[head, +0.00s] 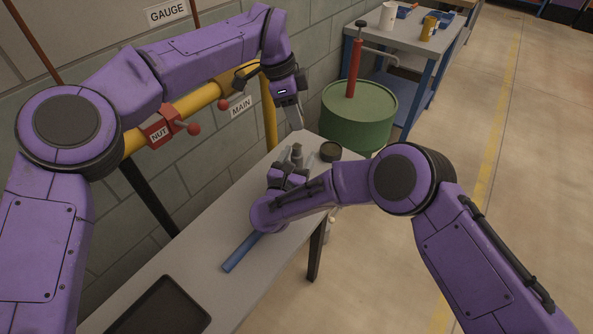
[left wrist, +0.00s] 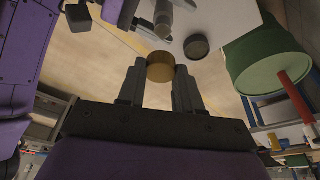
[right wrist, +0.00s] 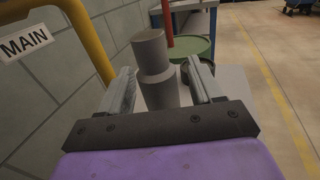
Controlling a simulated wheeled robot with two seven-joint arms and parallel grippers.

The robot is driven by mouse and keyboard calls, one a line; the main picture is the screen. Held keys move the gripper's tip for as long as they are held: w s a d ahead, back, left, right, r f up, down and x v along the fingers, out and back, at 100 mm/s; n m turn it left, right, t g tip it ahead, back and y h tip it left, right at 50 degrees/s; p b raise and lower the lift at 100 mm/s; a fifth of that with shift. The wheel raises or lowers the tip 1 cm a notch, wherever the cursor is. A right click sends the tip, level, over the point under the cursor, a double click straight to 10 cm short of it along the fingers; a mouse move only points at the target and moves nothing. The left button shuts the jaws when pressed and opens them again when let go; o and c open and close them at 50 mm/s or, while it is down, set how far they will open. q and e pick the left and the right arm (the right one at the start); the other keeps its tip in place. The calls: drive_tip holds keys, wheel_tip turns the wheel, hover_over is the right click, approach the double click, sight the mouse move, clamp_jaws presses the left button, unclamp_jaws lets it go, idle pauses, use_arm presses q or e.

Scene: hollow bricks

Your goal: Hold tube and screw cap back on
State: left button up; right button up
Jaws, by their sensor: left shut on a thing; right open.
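In the head view the tube (head: 297,154) shows partly behind my right gripper (head: 290,172), over the narrow table. My left gripper (head: 295,120) points down above the tube area. In the left wrist view my left gripper (left wrist: 160,84) is shut on a round brown-gold piece, which looks like the cap (left wrist: 160,68). The held cap cannot be made out in the head view.
On the table (head: 205,262) are a dark round dish (head: 330,151), a blue bar (head: 241,252) and a black tray (head: 160,308). A green drum (head: 358,118) with a red pump stands beyond the table's far end. A yellow pipe (head: 200,98) runs along the wall.

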drive_tip(key=shift+w+d, duration=0.15)
drive_tip(key=shift+w, duration=0.25)
clamp_jaws()
use_arm(q)
hover_over(298, 146)
drive_tip(key=shift+a+f, duration=0.2)
drive_tip(key=shift+f, duration=1.05)
drive_tip(key=shift+a+f, duration=0.15)
drive_tip(key=shift+f, duration=1.1)
drive_tip(key=shift+f, duration=0.85)
drive_tip(key=shift+f, duration=0.6)
